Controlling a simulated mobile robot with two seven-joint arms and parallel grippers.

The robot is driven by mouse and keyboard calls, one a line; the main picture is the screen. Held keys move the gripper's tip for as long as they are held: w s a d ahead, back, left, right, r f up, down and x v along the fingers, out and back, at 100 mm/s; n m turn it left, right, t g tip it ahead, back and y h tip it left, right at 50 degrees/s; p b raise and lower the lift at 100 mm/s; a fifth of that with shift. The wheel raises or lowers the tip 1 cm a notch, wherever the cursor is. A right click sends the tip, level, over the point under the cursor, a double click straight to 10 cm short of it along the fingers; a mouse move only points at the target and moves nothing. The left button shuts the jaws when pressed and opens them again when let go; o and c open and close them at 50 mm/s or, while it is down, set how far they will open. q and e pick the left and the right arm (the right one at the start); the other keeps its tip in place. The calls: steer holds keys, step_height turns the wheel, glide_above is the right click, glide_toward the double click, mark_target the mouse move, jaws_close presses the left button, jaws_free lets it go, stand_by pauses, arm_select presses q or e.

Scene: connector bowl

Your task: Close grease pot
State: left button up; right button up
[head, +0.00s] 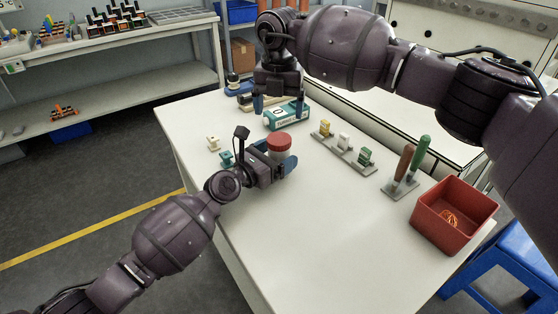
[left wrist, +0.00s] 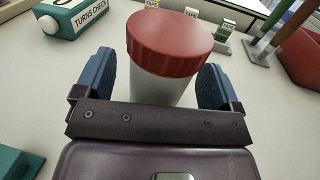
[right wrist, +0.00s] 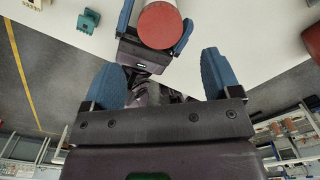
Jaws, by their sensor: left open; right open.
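The grease pot is a white jar (left wrist: 160,88) with a red lid (head: 279,141) sitting on its top. It stands upright on the table. Whether the lid is screwed tight cannot be seen. My left gripper (head: 277,161) is open, with its blue fingers on either side of the jar. In the left wrist view, the jar is between the fingers, with a gap visible at the right finger. My right gripper (head: 273,103) is open and empty, beyond the pot near a teal box. The right wrist view shows the red lid (right wrist: 160,25) ahead of its fingers.
The teal "TURNS CHECK" box (head: 287,116) lies behind the pot. A rack of small blocks (head: 345,152), a stand with two handled tools (head: 401,187) and a red bin (head: 455,215) are to the right. Small cream and teal pieces (head: 226,158) lie left. The front table is clear.

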arm_select(q)
steer(key=shift+c, duration=0.3)
steer(key=c, duration=1.2)
jaws_close()
arm_select(e)
steer(key=o, duration=0.3)
step_height(320, 180, up, 12)
